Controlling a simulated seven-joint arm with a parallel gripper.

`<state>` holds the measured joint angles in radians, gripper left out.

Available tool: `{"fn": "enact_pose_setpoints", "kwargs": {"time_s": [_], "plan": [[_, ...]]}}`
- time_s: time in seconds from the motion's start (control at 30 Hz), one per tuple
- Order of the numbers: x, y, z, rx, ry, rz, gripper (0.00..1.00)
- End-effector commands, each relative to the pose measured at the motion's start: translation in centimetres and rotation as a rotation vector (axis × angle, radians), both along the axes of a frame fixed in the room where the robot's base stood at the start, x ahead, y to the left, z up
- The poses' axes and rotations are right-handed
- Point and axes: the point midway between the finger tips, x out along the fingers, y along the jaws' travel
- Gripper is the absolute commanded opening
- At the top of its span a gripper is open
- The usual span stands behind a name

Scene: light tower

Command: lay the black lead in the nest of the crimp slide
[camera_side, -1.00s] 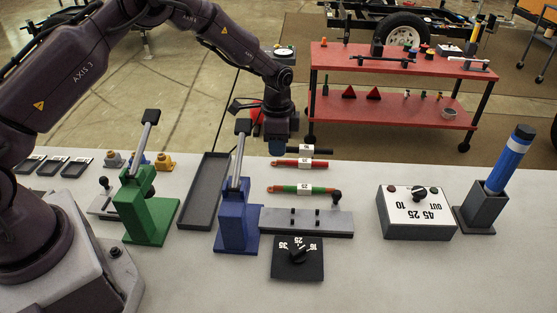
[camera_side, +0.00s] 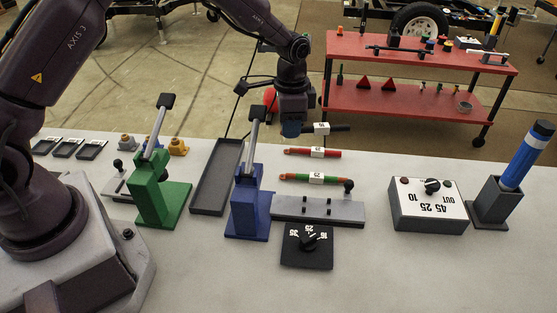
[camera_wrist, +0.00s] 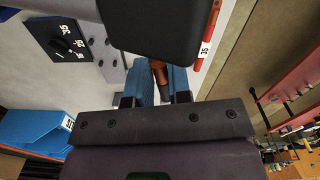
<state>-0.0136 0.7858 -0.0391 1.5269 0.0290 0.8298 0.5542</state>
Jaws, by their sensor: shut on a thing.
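My gripper (camera_side: 291,130) is shut on the black lead (camera_side: 341,128) near its left end, holding it level above the table's far edge. The lead has a white tag and sticks out to the right. In the wrist view a copper-coloured end (camera_wrist: 160,72) shows between the blue fingers (camera_wrist: 160,90); the rest of the lead is hidden there. The grey slide (camera_side: 352,212), with small black pegs and a black knob, lies in front, beside the blue press (camera_side: 247,212). Another grey plate (camera_side: 118,186) with a knob is beside the green press (camera_side: 155,205).
A red lead (camera_side: 330,154) and a green-and-red lead (camera_side: 295,177) lie between my gripper and the slide. A dark tray (camera_side: 210,195) is left of the blue press. A dial block (camera_side: 306,255) stands in front, a control box (camera_side: 430,222) and a holder (camera_side: 488,208) right.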

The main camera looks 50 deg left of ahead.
Motion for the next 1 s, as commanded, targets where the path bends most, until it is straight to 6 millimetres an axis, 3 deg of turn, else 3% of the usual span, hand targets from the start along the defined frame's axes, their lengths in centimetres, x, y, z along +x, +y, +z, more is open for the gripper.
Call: {"fn": "enact_pose_setpoints", "kwargs": {"time_s": [0.2, 0.4, 0.53, 0.7, 0.8, 0.87, 1.0], "plan": [[-5.8, -4.0, 4.1, -0.002, -0.001, 0.304, 0.0], [-10.0, -5.8, 5.9, 0.002, -0.001, 0.51, 0.0], [-11.2, -5.5, 6.3, 0.006, 0.0, 0.577, 0.0], [-11.4, -1.3, 6.3, 0.007, 0.001, 0.601, 0.0], [-11.5, 0.2, 6.3, 0.006, 0.001, 0.59, 0.0], [-11.5, 0.1, 6.3, 0.005, 0.0, 0.573, 0.0], [-12.1, -2.6, 6.4, 0.006, 0.001, 0.491, 0.0]]}}
